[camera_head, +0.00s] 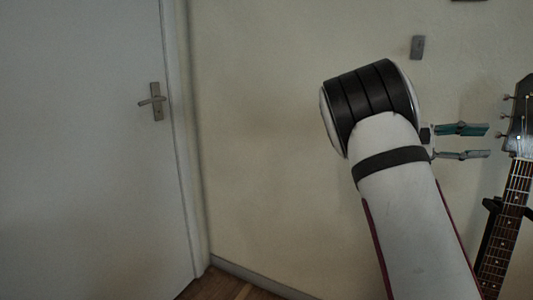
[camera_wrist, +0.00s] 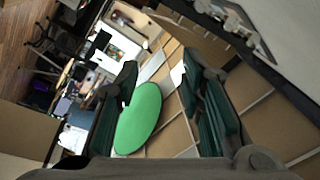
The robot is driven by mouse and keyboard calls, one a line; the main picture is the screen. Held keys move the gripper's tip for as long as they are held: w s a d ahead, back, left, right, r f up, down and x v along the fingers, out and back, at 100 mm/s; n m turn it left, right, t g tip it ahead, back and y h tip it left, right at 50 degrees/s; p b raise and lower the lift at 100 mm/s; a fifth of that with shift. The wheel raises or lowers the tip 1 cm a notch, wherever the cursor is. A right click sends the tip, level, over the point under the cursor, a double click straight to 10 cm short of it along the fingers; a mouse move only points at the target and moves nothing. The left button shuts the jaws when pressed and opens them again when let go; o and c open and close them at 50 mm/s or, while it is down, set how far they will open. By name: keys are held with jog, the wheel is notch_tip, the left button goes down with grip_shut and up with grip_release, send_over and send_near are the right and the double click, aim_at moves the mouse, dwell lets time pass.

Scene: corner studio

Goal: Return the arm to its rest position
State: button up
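My arm rises from the lower right of the head view and bends at a black-banded joint. My gripper (camera_head: 465,142) points right beyond it, its two thin fingers apart with a clear gap and nothing between them. In the wrist view my gripper (camera_wrist: 159,68) shows its dark green finger pads spread to left and right. The space between the pads is empty, with only the distant room behind. The gripper's base is hidden behind my arm in the head view.
A closed grey door (camera_head: 90,150) with a handle (camera_head: 153,101) is at left. A guitar (camera_head: 505,215) stands at the right edge, near the fingertips in the picture. Bare wall (camera_head: 260,150) lies between. A green round surface (camera_wrist: 138,118) shows far off.

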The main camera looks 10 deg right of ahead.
jog(key=w+d+r+n+t+h, duration=0.2)
jog(key=w+d+n+t, duration=0.3)
jog(key=t, duration=0.5)
jog(key=w+a+r+n+t+y, duration=0.2)
jog(key=w+a+n+t+y, duration=0.2)
jog(key=w+a+n+t, duration=0.45)
jog(key=s+a+f+n+t+y, duration=0.25)
jog(key=a+n+y, duration=0.4)
jog(key=a, duration=0.45)
jog(key=s+a+f+n+t+y, duration=0.1)
jog(key=s+a+n+t+y, duration=0.2)
jog(key=a+n+y, duration=0.65)
jog(key=s+a+f+n+g+y, duration=0.1)
jog(key=s+a+f+g, duration=0.25)
jog(key=s+a, duration=0.45)
jog(key=s+a+f+n+g, duration=0.2)
jog(key=s+a+f, duration=0.25)
jog(key=s, duration=0.55)
jog(key=s+d+f+n+g+h, duration=0.1)
jog(key=s+f+g+h, duration=0.2)
jog(key=s, duration=0.8)
jog(key=s+d+f+n+g, duration=0.1)
jog(key=s+f+n+g, duration=0.2)
jog(key=s, duration=0.8)
notch_tip(320, 180, up, 29)
jog(key=w+m+t+p, duration=0.1)
jog(key=t+p, duration=0.2)
jog(key=p, duration=2.5)
jog(key=shift+d+t, duration=0.3)
jog(key=shift+t, duration=0.05)
